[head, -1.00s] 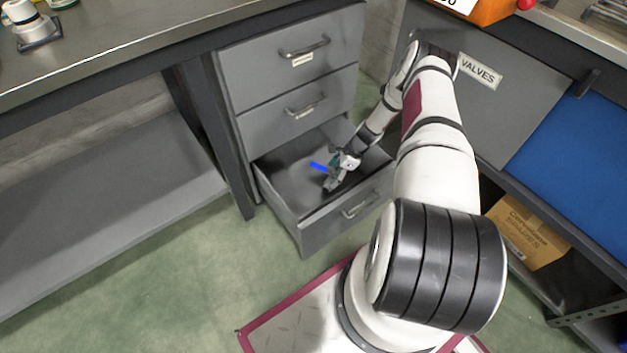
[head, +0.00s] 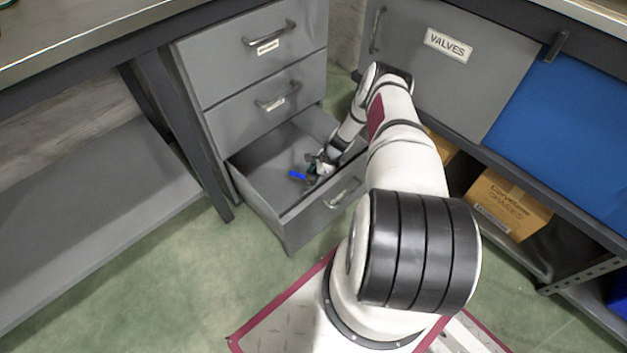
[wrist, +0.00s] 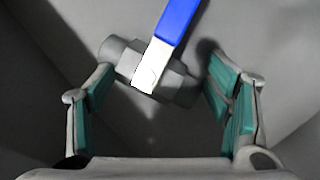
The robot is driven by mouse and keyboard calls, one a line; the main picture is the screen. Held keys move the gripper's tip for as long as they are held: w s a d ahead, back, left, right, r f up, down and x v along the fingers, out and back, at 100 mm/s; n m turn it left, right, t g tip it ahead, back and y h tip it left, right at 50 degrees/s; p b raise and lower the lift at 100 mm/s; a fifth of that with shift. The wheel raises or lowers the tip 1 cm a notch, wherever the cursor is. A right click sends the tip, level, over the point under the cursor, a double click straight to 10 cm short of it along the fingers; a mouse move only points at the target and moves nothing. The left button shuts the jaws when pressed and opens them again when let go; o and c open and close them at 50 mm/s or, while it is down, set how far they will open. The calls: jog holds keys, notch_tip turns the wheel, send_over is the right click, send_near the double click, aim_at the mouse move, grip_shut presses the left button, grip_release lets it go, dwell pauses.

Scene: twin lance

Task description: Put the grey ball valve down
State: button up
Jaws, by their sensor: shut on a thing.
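The grey ball valve (wrist: 125,56) has a lever with a bright blue grip (wrist: 178,18) and a bare metal end. In the wrist view it lies crosswise between the teal-padded fingers of my gripper (wrist: 160,74), which is shut on it. In the head view my gripper (head: 316,172) is inside the open bottom drawer (head: 308,222), and the blue lever (head: 297,175) points left from it. The valve's body is mostly hidden there by the fingers. I cannot tell whether the valve touches the drawer floor.
Two shut drawers (head: 262,105) are above the open one. A grey panel labelled VALVES (head: 449,45) stands at the right, beside a blue panel (head: 560,120). A cardboard box (head: 507,204) sits on the lower shelf. The drawer floor left of my gripper looks bare.

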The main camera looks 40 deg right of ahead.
jog(key=shift+f, duration=0.1)
jog(key=o, duration=1.8)
jog(key=shift+p+v, duration=1.45)
jog(key=shift+v, duration=2.4)
jog(key=shift+w, duration=0.1)
